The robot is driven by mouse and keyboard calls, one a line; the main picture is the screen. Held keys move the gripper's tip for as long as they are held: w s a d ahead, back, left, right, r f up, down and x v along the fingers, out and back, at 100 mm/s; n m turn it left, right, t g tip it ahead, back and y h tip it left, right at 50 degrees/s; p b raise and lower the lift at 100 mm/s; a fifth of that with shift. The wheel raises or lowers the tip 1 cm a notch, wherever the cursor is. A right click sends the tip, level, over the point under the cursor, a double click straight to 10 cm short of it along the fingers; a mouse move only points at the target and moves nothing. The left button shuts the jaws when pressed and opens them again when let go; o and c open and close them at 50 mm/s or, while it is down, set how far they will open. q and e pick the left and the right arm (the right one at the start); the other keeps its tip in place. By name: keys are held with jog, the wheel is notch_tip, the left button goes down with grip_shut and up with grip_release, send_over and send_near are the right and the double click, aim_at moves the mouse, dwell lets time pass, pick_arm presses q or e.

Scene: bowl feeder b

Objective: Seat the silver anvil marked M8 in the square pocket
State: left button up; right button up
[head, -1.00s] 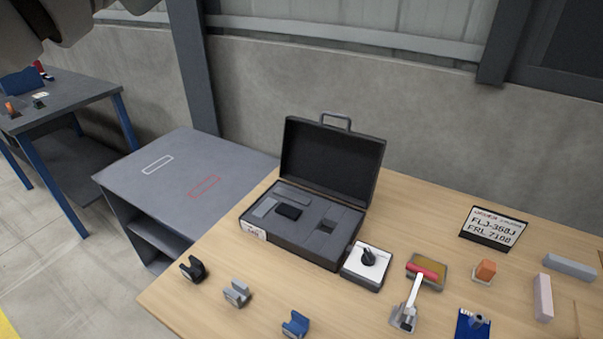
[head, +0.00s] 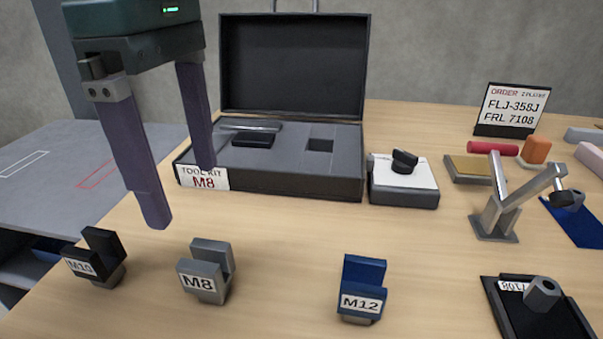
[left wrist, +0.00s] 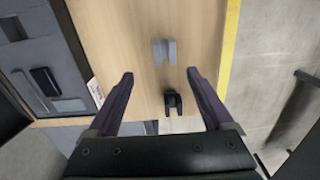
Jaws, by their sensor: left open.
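The silver anvil marked M8 (head: 204,272) stands upright on the wooden table in the head view, between the black M10 anvil (head: 95,259) and the blue M12 anvil (head: 361,290). In the left wrist view the silver anvil (left wrist: 164,51) lies beyond my fingertips, with the black anvil (left wrist: 173,103) nearer. My left gripper (head: 180,198) is open and empty, above the table, between the anvils and the case; its fingers also show in the left wrist view (left wrist: 160,76). The square pocket (head: 320,145) is an empty dark hole in the case's grey foam. My right gripper is out of view.
The open tool case (head: 290,182) labelled TOOL KIT M8 stands behind the anvils, lid up. A white box with a black knob (head: 403,179), a silver lever device (head: 500,215) and a black tray (head: 515,315) stand to the right. Bare table lies between anvils and case.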

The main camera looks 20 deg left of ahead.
pick_arm(q)
send_over(205, 255)
notch_tip(205, 255, down, 4)
jog(key=shift+f, duration=0.2)
jog(key=f, duration=0.4)
jog(key=shift+s+d+f, duration=0.25)
jog(key=shift+s+d, duration=0.05)
jog(key=shift+s, duration=0.05)
jog(key=shift+f, duration=0.4)
grip_shut()
jog(key=shift+w, duration=0.1)
